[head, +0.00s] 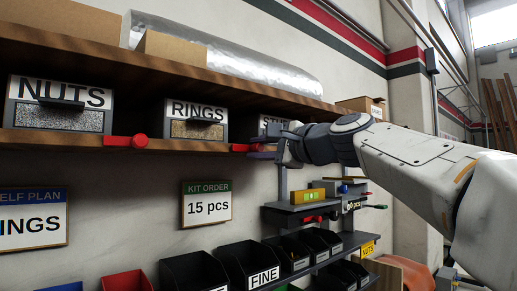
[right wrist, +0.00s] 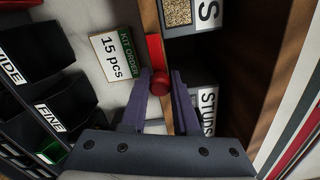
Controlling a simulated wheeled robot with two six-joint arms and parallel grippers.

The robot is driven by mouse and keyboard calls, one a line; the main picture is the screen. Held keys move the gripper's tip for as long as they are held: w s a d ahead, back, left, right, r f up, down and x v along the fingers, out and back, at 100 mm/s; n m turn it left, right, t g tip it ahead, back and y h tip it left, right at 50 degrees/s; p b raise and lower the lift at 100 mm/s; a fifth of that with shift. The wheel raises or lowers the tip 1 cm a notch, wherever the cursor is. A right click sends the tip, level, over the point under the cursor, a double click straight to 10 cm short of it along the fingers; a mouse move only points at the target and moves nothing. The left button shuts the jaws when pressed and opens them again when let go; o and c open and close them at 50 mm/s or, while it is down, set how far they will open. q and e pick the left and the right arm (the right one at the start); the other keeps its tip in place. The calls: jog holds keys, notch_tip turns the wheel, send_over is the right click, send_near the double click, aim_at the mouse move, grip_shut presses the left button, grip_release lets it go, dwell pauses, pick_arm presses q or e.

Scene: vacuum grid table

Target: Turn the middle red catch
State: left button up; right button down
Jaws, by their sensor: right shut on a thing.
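My right gripper (head: 282,146) reaches in from the right to the front edge of the shelf, beside the studs bin (head: 270,123). In the right wrist view, its two fingers (right wrist: 160,92) are closed around the round red knob of a catch (right wrist: 160,83). The catch's flat red arm (right wrist: 154,48) lies along the shelf edge toward the rings bin (head: 197,120). In the head view only this red arm (head: 240,147) shows, and the gripper hides the knob. Another red catch (head: 126,141) lies along the edge between the nuts bin (head: 60,104) and the rings bin. My left gripper is out of view.
The wooden shelf (head: 165,146) runs across the view. A kit order sign reading 15 pcs (head: 207,203) hangs below it. A small rack (head: 300,208) with tools and several black bins (head: 247,264) stand below. The wall under the shelf is mostly clear.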

jog(key=c, duration=0.9)
grip_release()
jog(key=shift+d, duration=0.1)
jog(key=shift+f, duration=0.1)
jog(key=shift+s+d+b, duration=0.2)
jog(key=shift+s+b, duration=0.1)
jog(key=shift+s, duration=0.05)
jog(key=b+v, duration=0.4)
jog(key=v, duration=0.5)
jog(key=shift+s+d, duration=0.2)
